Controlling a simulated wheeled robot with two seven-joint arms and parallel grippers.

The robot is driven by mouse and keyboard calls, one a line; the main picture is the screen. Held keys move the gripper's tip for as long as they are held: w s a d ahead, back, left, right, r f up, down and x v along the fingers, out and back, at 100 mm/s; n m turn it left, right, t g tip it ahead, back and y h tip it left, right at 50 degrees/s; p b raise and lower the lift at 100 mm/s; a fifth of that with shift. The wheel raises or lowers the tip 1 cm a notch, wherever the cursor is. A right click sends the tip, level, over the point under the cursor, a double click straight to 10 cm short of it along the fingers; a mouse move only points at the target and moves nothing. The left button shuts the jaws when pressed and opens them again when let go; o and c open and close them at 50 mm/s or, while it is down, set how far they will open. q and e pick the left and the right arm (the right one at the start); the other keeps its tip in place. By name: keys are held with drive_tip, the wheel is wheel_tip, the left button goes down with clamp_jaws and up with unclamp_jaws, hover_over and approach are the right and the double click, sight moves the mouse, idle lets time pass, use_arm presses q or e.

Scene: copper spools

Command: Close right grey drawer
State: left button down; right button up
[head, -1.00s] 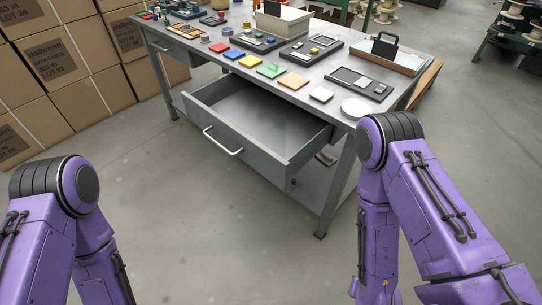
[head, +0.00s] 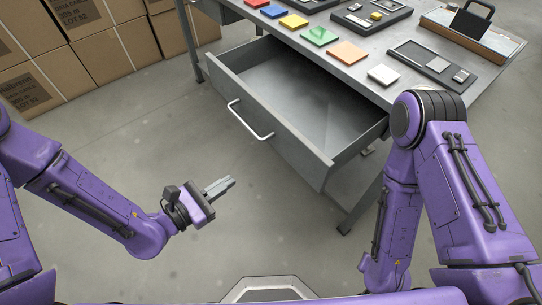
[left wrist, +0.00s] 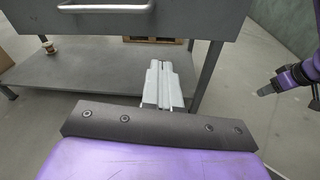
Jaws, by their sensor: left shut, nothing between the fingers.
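The right grey drawer (head: 292,143) is pulled well out of the grey workbench in the head view, and its inside looks empty. Its silver bar handle (head: 248,122) is on the front panel. In the left wrist view the drawer front (left wrist: 205,18) and handle (left wrist: 105,7) show at the top. My left gripper (head: 229,182) is shut and empty, in front of and below the handle, apart from the drawer. Its closed fingers also show in the left wrist view (left wrist: 162,68). My right gripper (left wrist: 262,91) appears small at the right of the left wrist view; its jaws are unclear.
A lower shelf (left wrist: 90,75) and bench legs stand under the drawer. Cardboard boxes (head: 125,45) are stacked at the left. Floor before the drawer is clear.

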sight(283, 144)
use_arm(q)
drive_tip(key=shift+n+h, duration=0.5)
drive_tip(key=shift+h, duration=0.4)
drive_tip(key=x, duration=0.4)
drive_tip(key=r+x, duration=0.1)
drive_tip(key=x, duration=0.4)
drive_tip(key=r+x, duration=0.1)
drive_tip(key=x, duration=0.4)
drive_tip(key=shift+s+d+r+p, duration=0.2)
drive_tip(key=shift+s+d+p, duration=0.05)
drive_tip(key=shift+s+p, duration=0.1)
drive_tip(key=shift+w+d, duration=0.2)
drive_tip(key=shift+d, duration=0.05)
